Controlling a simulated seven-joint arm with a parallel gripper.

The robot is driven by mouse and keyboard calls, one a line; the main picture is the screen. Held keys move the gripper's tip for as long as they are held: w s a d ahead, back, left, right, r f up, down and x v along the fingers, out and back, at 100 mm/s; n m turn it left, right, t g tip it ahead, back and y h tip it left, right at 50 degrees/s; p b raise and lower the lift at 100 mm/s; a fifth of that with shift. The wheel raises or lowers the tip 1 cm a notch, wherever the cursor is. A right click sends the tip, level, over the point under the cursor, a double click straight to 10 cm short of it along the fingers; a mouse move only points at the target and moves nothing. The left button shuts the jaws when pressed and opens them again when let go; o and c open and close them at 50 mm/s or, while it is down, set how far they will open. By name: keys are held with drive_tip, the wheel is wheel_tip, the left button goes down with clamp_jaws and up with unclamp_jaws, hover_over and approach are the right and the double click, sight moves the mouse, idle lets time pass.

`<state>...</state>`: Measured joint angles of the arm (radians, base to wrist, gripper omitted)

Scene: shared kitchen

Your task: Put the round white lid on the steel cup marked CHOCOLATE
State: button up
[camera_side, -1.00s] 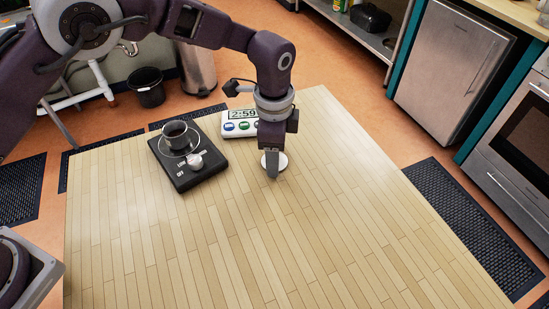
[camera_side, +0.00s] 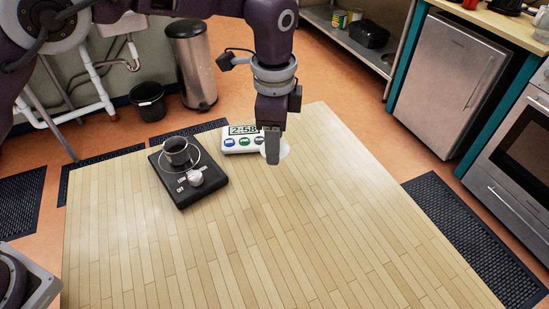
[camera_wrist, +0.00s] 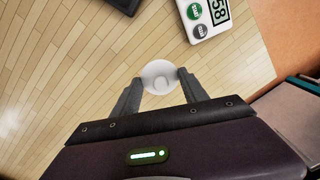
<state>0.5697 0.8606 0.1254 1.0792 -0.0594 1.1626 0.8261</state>
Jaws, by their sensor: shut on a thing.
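The round white lid (camera_side: 284,147) is held between the fingers of my gripper (camera_side: 272,152), raised above the wooden table. In the wrist view the lid (camera_wrist: 160,73) sits between the two fingertips of my gripper (camera_wrist: 157,82), with a small knob-like shape on it. A dark steel-looking cup (camera_side: 177,154) stands upright and uncovered on the black hot plate, left of my gripper. No CHOCOLATE marking can be read on it. The cup is outside the wrist view.
The black hot plate (camera_side: 206,194) has a pale knob (camera_side: 196,179) at its front. The front and right of the wooden table (camera_side: 330,240) are clear.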

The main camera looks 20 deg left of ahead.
drive_tip(key=s+a+r+n, duration=0.2)
drive_tip(key=a, duration=0.9)
drive_tip(key=s+a+r+n, duration=0.2)
drive_tip(key=a+n, duration=0.1)
drive_tip(key=a, duration=0.8)
drive_tip(key=shift+s+d+f, duration=0.1)
drive_tip(key=shift+f, duration=1.25)
drive_tip(key=shift+s+d+f, duration=0.1)
drive_tip(key=shift+f, duration=1.2)
drive_tip(key=shift+w+f, duration=0.1)
drive_tip(key=shift+f, duration=0.3)
drive_tip(key=o, duration=1)
